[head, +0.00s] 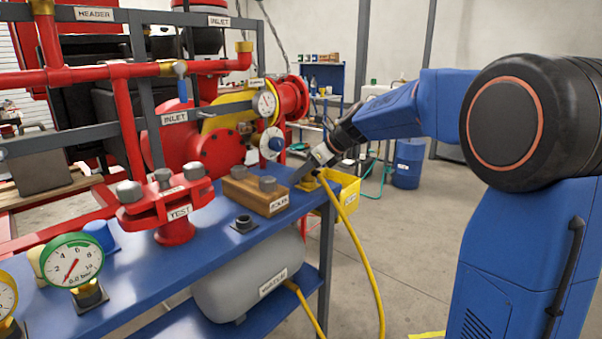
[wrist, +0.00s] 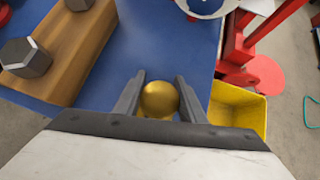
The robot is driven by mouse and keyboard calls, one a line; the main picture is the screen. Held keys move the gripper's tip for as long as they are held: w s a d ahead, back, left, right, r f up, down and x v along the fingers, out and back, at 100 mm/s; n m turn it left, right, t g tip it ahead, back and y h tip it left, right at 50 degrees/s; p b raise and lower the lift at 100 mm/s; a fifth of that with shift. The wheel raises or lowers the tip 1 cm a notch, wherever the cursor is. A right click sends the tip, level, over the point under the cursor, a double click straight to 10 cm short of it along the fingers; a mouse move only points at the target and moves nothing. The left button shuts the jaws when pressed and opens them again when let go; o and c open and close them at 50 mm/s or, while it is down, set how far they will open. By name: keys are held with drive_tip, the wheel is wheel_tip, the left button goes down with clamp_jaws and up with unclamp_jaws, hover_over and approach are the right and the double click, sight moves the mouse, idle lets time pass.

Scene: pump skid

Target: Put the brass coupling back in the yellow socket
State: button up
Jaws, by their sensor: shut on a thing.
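My gripper (head: 306,174) is at the far right corner of the blue bench, pointing down and to the left. In the wrist view its two fingers (wrist: 160,90) are shut on the brass coupling (wrist: 160,99), which shows as a rounded gold end between them. In the head view a yellow hose (head: 352,222) runs from beside my gripper down towards the floor; I cannot tell how it joins the coupling. I cannot make out a yellow socket for certain in either view.
A wooden block (head: 246,193) with grey bolt heads stands left of my gripper, also in the wrist view (wrist: 62,50). A yellow bin (head: 347,205) hangs at the bench's right end. A small black fitting (head: 243,225) stands on the blue bench (head: 205,247). Red pipework rises behind.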

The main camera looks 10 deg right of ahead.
drive_tip(key=o, duration=1.1)
drive_tip(key=v, duration=1.7)
drive_tip(key=shift+s+d+r, duration=0.1)
